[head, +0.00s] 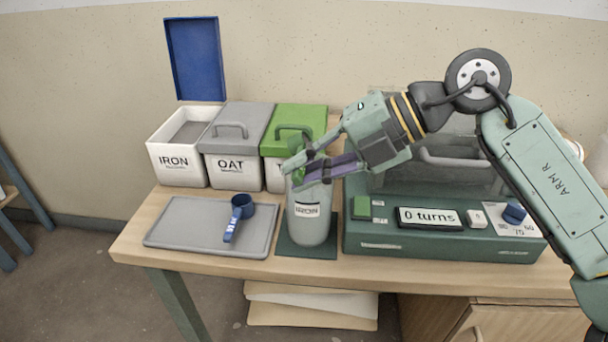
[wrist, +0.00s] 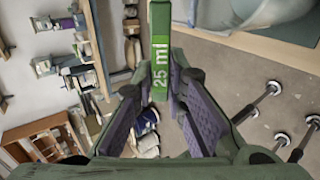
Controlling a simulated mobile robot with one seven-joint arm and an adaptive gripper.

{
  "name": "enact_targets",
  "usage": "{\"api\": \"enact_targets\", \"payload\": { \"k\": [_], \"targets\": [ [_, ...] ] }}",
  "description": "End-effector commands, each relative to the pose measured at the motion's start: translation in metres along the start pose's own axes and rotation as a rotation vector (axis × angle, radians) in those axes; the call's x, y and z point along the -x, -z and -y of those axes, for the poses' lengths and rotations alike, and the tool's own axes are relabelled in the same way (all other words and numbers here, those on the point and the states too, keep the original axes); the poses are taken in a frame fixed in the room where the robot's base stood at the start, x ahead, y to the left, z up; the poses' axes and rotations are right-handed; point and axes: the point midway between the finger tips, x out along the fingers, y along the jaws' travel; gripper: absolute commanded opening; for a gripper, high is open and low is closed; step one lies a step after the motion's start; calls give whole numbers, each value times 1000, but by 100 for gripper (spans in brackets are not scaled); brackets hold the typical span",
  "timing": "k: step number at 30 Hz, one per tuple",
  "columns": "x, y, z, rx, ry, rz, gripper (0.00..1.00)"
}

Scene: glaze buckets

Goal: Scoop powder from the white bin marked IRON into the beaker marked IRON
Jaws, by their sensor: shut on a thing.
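My gripper (head: 308,168) is over the mouth of the grey beaker (head: 308,232), whose label looks like IRON. It is shut on the green handle of a scoop (head: 296,160). In the wrist view the green handle (wrist: 160,45), marked 25 ml, stands between my purple-padded fingers (wrist: 180,100). The scoop's bowl is hardly visible, so I cannot tell whether it holds powder. My fingers hide much of the beaker's rim, and its contents do not show. The white bin (head: 178,165) marked IRON is at the back left, holding grey powder (head: 190,132), its blue lid (head: 195,58) upright.
A grey-lidded OAT bin (head: 234,170) and a green-lidded bin (head: 298,117) stand closed beside the IRON bin. A blue scoop (head: 240,208) lies on a grey tray (head: 175,225). A green machine (head: 440,243) reading 0 turns stands right of the beaker.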

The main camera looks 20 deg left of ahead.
Motion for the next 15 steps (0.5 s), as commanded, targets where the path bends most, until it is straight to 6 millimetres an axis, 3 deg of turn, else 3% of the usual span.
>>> {"api": "enact_targets", "payload": {
  "k": [15],
  "targets": [
    [2, 0, 4, 1, -204, 0, 0]
  ]
}}
